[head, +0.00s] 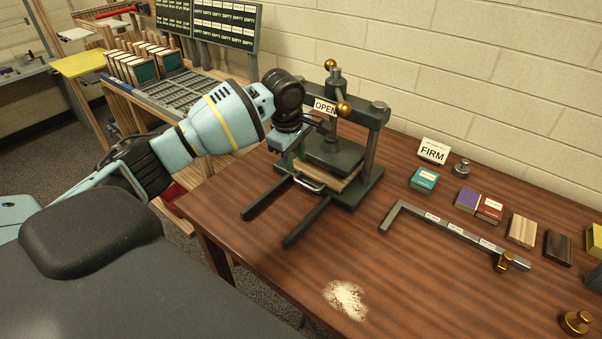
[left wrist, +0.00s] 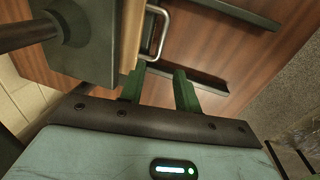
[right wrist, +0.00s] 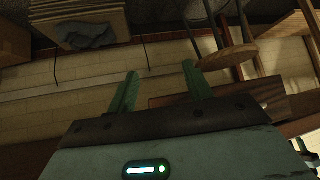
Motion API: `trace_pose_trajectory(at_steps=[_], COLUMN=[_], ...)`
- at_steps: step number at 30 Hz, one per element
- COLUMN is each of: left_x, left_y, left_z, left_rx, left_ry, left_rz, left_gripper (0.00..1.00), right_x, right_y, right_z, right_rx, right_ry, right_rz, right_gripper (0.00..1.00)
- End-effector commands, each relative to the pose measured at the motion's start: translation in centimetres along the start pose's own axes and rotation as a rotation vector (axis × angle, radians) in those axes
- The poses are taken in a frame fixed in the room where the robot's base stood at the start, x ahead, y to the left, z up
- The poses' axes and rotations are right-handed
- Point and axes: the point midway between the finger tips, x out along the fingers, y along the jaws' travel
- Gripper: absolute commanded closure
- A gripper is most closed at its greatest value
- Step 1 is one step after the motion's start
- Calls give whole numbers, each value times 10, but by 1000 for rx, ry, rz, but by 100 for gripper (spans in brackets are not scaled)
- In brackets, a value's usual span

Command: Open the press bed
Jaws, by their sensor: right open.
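The press (head: 369,150) is a dark green frame with brass knobs, standing on the brown table. Its wooden bed (head: 335,181) sits under the platen, with a metal handle (head: 309,184) on its front edge and two dark rails running forward. My left gripper (head: 290,147) is beside the press at its left, above the bed. In the left wrist view its fingers (left wrist: 158,88) are apart and empty, with the bed handle (left wrist: 162,34) just beyond the tips, not held. My right gripper (right wrist: 162,82) shows only in the right wrist view, open and empty.
An "OPEN" sign (head: 324,106) hangs on the press. A FIRM card (head: 433,151), small coloured blocks and an L-shaped metal bar (head: 445,229) lie to the right. White powder (head: 345,299) lies on the front of the table (head: 250,235). Room before the rails is otherwise clear.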

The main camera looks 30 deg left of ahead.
Motion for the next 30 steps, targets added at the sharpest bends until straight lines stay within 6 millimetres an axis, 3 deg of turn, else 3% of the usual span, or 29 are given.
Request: trace_pose_trajectory(at_steps=[9,15,27,30], left_x=[48,69,74,74], left_y=[-2,-1,0,0], left_z=[0,1,0,0], left_rx=[2,2,2,2], left_ry=[0,1,0,0], left_rz=[-7,-4,0,0], left_gripper=[68,68,68,81], right_x=[3,4,4,4], right_y=[-2,-3,-6,-6], right_z=[10,12,12,11], right_rx=[4,10,20,19], right_ry=[-18,-20,-20,-20], right_rz=[-4,-5,-6,-6], right_gripper=[49,49,49,49])
